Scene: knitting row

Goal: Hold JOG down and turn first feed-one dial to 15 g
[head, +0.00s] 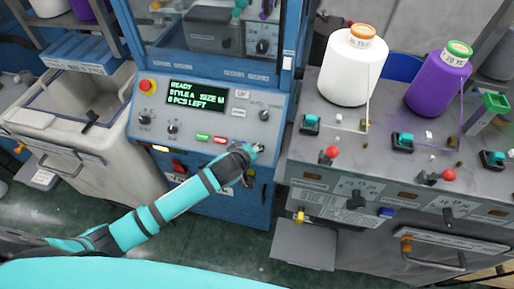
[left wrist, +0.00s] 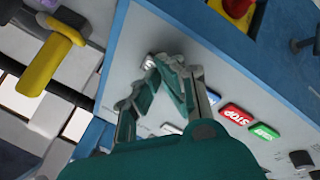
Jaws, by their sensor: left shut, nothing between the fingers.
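My left gripper (head: 256,151) is shut and empty at the lower right of the blue machine's control panel. In the left wrist view its fingertips (left wrist: 150,78) are together beside a small pale metal button (left wrist: 149,61); I cannot tell whether they touch it. No JOG label is legible, so I cannot tell whether this is JOG. A black dial (head: 356,200) is on the grey feed console at right, under a scale that seems to read 10, 15, 20. Its exact setting is too small to read. My right gripper is not in view.
A display (head: 197,93) reads READY, STYLE A, SIZE M, 0 PCS LEFT. The STOP button (left wrist: 237,115) is close to the left gripper, beside a green button (left wrist: 265,131). White (head: 352,75) and purple (head: 437,85) yarn cones stand on the console. A gap separates console and machine.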

